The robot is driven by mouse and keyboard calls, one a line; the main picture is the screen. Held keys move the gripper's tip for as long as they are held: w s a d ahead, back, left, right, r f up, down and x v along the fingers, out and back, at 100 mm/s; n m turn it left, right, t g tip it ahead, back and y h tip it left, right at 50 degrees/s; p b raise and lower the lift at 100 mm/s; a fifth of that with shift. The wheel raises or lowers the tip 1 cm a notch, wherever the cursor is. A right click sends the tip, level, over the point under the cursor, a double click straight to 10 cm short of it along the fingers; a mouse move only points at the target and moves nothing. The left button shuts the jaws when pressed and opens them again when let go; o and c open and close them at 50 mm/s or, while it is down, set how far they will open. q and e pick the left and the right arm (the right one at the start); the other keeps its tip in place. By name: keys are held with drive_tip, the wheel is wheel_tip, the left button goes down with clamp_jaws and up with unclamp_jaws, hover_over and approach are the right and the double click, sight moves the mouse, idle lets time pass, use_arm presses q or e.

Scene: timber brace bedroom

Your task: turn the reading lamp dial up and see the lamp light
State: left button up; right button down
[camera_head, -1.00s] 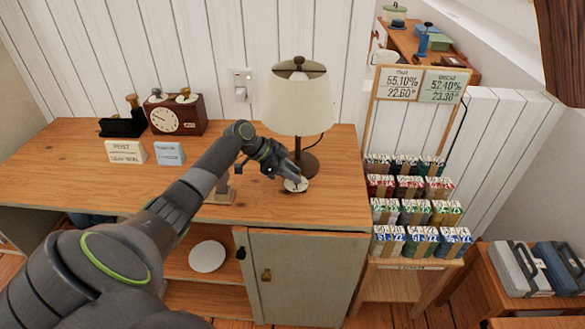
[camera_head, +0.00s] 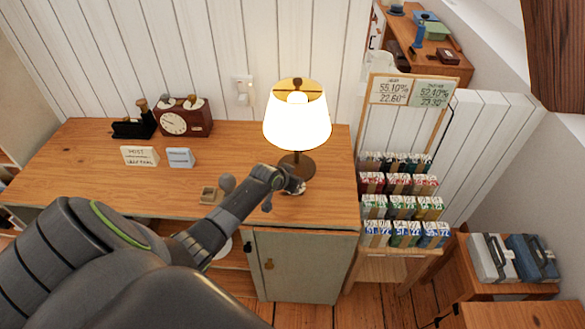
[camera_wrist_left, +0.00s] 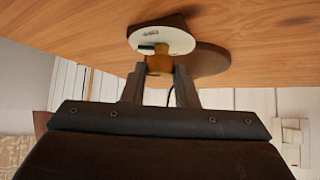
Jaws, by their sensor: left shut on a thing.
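The reading lamp (camera_head: 297,125) stands upright on the wooden cabinet top, and its shade glows bright. Its round dark base (camera_head: 303,163) sits on the wood. The dial has a white round plate (camera_wrist_left: 160,40) and a small wooden knob (camera_wrist_left: 160,63) in the left wrist view, beside the dark lamp base (camera_wrist_left: 208,60). My left gripper (camera_head: 294,186) is at the dial in front of the lamp, its fingers (camera_wrist_left: 160,78) shut on the knob. In the head view the gripper hides most of the dial. My right gripper is not in view.
A brown clock (camera_head: 186,118) and two small signs (camera_head: 140,156) stand on the cabinet top to the left. A small wooden stand (camera_head: 211,195) is left of my gripper. A rack of boxes (camera_head: 400,190) stands to the right. A wall switch (camera_head: 242,88) is behind.

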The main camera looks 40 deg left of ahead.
use_arm(q)
drive_tip(key=n+y+p, duration=0.2)
drive_tip(key=shift+d+r+n, duration=0.1)
drive_tip(key=shift+d+n, duration=0.15)
drive_tip(key=shift+n, duration=0.05)
drive_tip(key=shift+w+n+g+y, duration=0.1)
drive_tip(key=shift+n+g+y, duration=0.25)
drive_tip(key=shift+n, duration=0.25)
drive_tip(key=shift+n+g+y, duration=0.25)
drive_tip(key=shift+n+y, duration=0.4)
drive_tip(key=shift+n, duration=0.25)
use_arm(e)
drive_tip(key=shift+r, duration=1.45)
use_arm(q)
drive_tip(key=o, duration=1)
drive_tip(key=v, duration=1.7)
drive_tip(key=shift+d, duration=0.3)
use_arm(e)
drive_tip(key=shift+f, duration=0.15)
